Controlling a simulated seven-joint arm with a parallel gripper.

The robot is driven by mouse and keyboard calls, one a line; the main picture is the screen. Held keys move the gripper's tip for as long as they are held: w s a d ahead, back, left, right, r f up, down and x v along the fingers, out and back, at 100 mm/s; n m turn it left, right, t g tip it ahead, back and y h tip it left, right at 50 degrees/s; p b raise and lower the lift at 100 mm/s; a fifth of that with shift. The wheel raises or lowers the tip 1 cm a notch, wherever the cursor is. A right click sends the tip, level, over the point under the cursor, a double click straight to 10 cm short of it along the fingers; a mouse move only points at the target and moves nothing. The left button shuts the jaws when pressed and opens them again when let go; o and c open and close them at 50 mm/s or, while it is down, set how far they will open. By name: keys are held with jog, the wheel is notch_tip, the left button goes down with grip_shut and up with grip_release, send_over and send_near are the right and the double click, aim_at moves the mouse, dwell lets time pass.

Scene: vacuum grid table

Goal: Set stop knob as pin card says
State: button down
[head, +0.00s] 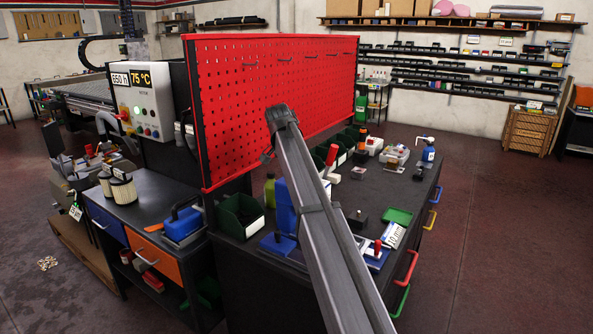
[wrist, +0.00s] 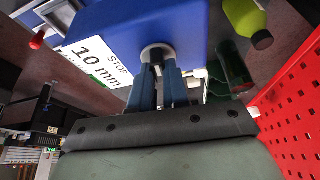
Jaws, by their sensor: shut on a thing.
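The blue machine (head: 286,212) stands on the dark bench, partly hidden behind my arm in the head view. Its blue body (wrist: 185,25) fills the top of the wrist view. A dark round stop knob with a pale ring (wrist: 155,52) is on it. My gripper (wrist: 158,75) has its blue fingers shut on this knob. In the head view the gripper is hidden. The knob's setting cannot be read.
A red perforated panel (head: 230,120) rises behind the bench and shows close at the right of the wrist view (wrist: 295,110). A yellow-green bottle (wrist: 245,18), a dark green bin (head: 240,215) and a green tray (head: 398,217) are nearby. A red knob (wrist: 37,40) is beside the card.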

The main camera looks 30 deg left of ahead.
jog(key=shift+a+m+g+h, duration=0.15)
jog(key=shift+m+h, duration=0.3)
jog(key=shift+m, duration=0.65)
jog(key=shift+m+g+h, duration=0.15)
jog(key=shift+m+h, duration=0.3)
jog(key=shift+m, duration=0.65)
jog(key=c, duration=1.1)
grip_release()
jog(key=v, duration=1.3)
jog(key=shift+a+r, duration=0.1)
jog(key=shift+r, duration=0.3)
